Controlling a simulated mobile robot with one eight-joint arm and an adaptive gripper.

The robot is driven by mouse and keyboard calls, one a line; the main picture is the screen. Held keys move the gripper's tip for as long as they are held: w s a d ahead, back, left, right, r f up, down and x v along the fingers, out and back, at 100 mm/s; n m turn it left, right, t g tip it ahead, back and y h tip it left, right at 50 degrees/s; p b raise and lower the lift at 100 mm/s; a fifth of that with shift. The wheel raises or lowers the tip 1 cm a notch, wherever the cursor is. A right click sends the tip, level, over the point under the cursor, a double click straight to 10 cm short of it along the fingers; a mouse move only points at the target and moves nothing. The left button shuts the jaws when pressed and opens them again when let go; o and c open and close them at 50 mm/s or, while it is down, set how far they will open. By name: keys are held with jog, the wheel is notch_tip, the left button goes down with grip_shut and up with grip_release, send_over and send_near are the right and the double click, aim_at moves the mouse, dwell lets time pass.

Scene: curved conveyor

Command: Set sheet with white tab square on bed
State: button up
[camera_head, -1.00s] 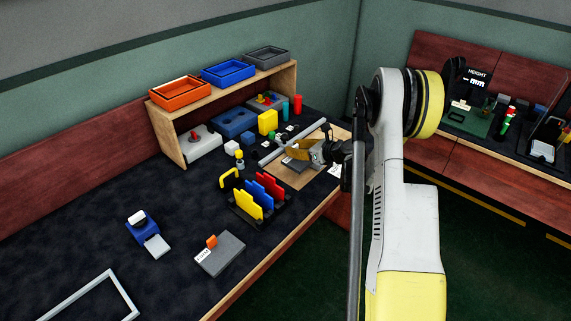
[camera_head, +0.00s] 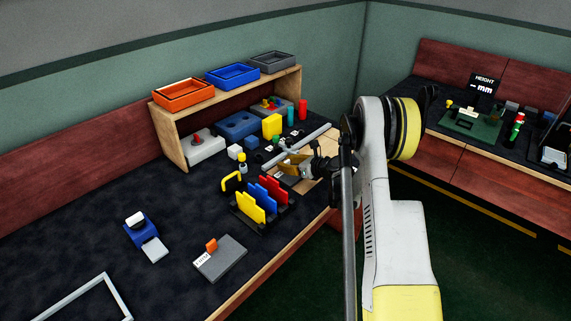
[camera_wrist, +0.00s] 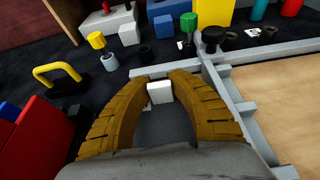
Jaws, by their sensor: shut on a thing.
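My gripper (camera_wrist: 160,84) is shut on the white tab (camera_wrist: 160,92) of a dark grey sheet (camera_wrist: 160,125), with its tan fingers on either side of the tab. The sheet lies under the fingers, and its near part is hidden by my gripper. The bed (camera_wrist: 283,108) is a pale wooden board with grey rails (camera_wrist: 229,88) along its left and far sides. The held sheet appears left of the left rail; I cannot tell its height. In the head view my gripper (camera_head: 285,167) is at the bed's left edge, and the bed (camera_head: 318,158) is partly covered by my arm.
A rack of yellow, blue and red plates (camera_head: 262,200) stands close left of my gripper. A yellow handle (camera_wrist: 58,75) and a yellow-topped peg (camera_wrist: 97,42) stand near. Blocks and cylinders crowd the back. The table's front left has free room around a grey block (camera_head: 220,258).

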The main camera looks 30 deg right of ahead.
jog(key=o, duration=0.9)
jog(key=shift+c, duration=0.2)
